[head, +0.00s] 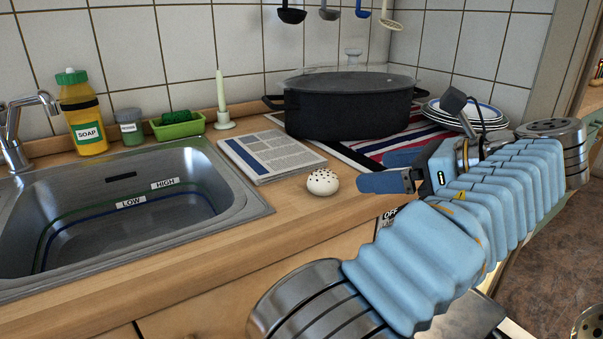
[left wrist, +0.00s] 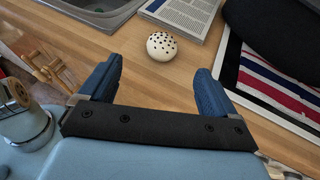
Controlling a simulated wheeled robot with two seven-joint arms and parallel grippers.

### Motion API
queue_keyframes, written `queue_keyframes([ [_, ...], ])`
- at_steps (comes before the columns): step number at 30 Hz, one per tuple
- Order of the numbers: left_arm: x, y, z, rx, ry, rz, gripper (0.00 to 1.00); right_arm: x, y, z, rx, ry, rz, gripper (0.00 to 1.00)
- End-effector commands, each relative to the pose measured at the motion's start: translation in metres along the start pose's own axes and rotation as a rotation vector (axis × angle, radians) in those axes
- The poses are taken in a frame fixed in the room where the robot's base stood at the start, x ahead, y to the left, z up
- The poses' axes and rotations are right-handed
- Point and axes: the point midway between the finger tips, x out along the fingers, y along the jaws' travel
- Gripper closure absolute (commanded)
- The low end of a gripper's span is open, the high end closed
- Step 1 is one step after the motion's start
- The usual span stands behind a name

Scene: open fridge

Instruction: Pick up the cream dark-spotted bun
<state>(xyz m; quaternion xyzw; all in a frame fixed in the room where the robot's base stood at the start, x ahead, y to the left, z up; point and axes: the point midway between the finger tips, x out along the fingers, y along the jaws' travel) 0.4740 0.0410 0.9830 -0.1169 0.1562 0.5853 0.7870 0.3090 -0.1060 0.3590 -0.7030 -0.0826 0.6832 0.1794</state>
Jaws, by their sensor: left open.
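The cream dark-spotted bun (head: 322,182) sits on the wooden counter (head: 270,225), near the newspaper's front corner. It also shows in the left wrist view (left wrist: 162,46), upper middle, beyond and between the blue fingertips. My left gripper (head: 373,170) is open and empty, just to the right of the bun in the head view, with its fingers pointing toward it. The left wrist view shows the open gap between its two fingers (left wrist: 160,70). A gap of bare counter lies between the fingertips and the bun. My right gripper is not in view.
A folded newspaper (head: 268,153) lies behind the bun. A black pot (head: 350,110) stands on a striped cloth (head: 375,150) behind the gripper. The sink (head: 120,215) is to the left. A candle (head: 221,95) and soap bottle (head: 83,115) stand at the back.

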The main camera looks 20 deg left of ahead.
Motion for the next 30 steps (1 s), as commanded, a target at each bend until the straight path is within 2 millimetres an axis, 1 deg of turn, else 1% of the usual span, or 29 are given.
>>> queue_keyframes([
  [2,0.012,0.001,0.001,0.003,-0.001,0.002,0.09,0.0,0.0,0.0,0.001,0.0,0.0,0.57],
  [6,0.043,0.001,0.0,0.003,0.0,0.004,0.09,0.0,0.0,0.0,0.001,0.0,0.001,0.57],
  [10,0.067,0.0,-0.001,0.001,0.001,0.002,0.09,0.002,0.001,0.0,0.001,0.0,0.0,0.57],
  [12,0.075,0.0,-0.001,0.001,0.002,0.002,0.09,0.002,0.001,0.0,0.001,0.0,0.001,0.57],
  [17,0.088,-0.002,-0.003,0.002,0.001,0.002,0.09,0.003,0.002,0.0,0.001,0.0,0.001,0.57],
  [22,0.115,-0.007,-0.009,0.002,0.001,0.003,0.09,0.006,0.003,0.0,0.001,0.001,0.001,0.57],
  [24,0.125,-0.006,-0.008,0.0,0.002,0.002,0.09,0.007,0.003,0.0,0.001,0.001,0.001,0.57],
  [27,0.133,-0.007,-0.008,0.002,0.002,0.001,0.09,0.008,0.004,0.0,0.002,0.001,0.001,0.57],
  [30,0.134,-0.007,-0.008,0.001,0.002,0.0,0.09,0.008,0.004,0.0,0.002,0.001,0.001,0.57],
])
